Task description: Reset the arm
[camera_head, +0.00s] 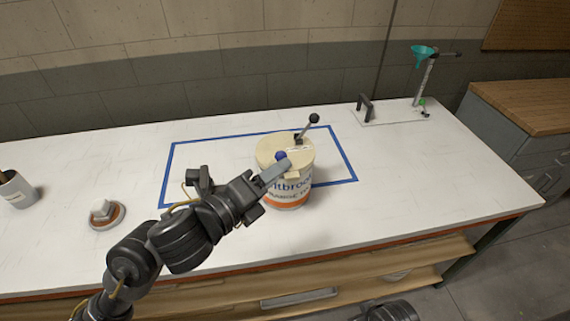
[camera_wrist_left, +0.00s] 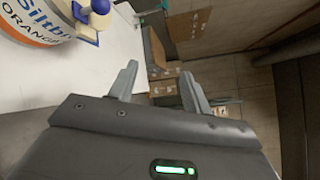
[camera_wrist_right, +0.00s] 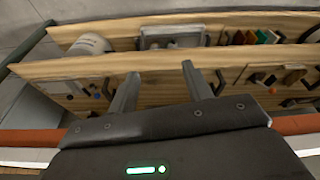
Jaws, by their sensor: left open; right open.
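My left gripper (camera_head: 275,180) reaches in from the left in the head view, in front of the paint can (camera_head: 290,188). In the left wrist view its two fingers (camera_wrist_left: 160,88) are apart with nothing between them. The can, with an orange label and a blue ball knob (camera_wrist_left: 100,7), stands to the left of the fingers there. My right gripper (camera_wrist_right: 163,88) is open and empty in the right wrist view, facing wooden shelves. Only a dark part of my right arm shows at the bottom edge of the head view.
The can stands inside a blue tape rectangle (camera_head: 345,155) on the white table (camera_head: 420,195). A stand with a teal funnel (camera_head: 423,55) is at the back right. A white item on a round base (camera_head: 106,215) and a grey cup (camera_head: 16,190) are at left. Shelves (camera_wrist_right: 150,72) hold small items.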

